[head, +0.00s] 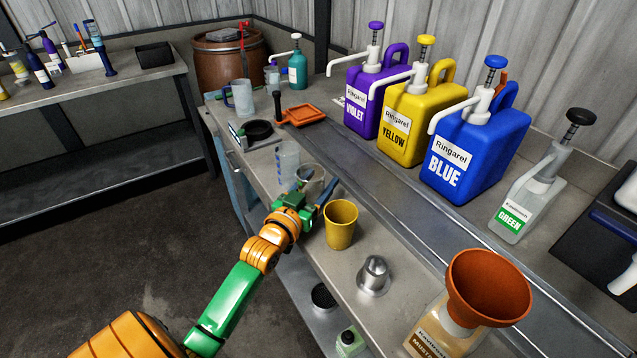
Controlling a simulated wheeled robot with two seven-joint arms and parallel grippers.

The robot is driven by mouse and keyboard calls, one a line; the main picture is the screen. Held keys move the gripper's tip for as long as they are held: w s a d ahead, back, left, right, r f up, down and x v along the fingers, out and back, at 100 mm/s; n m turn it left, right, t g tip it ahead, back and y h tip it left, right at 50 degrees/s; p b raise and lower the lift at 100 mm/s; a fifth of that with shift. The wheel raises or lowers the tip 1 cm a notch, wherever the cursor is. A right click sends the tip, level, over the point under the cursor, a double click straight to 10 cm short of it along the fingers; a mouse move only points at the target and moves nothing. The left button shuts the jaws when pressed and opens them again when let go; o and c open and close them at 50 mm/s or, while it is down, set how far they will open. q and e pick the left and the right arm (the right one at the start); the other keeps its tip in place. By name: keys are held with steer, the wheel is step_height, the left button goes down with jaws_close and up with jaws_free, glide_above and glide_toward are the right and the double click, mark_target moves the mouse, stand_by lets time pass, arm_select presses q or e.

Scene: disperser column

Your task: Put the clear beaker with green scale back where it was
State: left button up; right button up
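A clear beaker with scale marks (287,161) stands on the workbench near its left edge; its marks look bluish and I cannot make out a green scale. A second clear, round vessel (316,169) is just right of it, partly hidden by my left gripper. My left gripper (317,184) reaches in low over the bench, beside these vessels and behind the yellow cup. Its two dark fingers appear spread, close to the second vessel. Whether they grip it cannot be told. My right gripper is not in view.
A yellow cup (341,224) and a metal cup (374,274) stand nearer on the bench. Violet (367,104), yellow (412,118) and blue (475,145) pump canisters line the back. An orange funnel (488,285) sits front right.

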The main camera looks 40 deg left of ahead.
arm_select(q)
steer(key=o, duration=1.4)
steer(key=shift+f, duration=0.1)
steer(key=shift+c, duration=0.2)
steer(key=s+d+b, duration=0.1)
steer(key=s, duration=1.1)
steer(key=shift+d, duration=0.3)
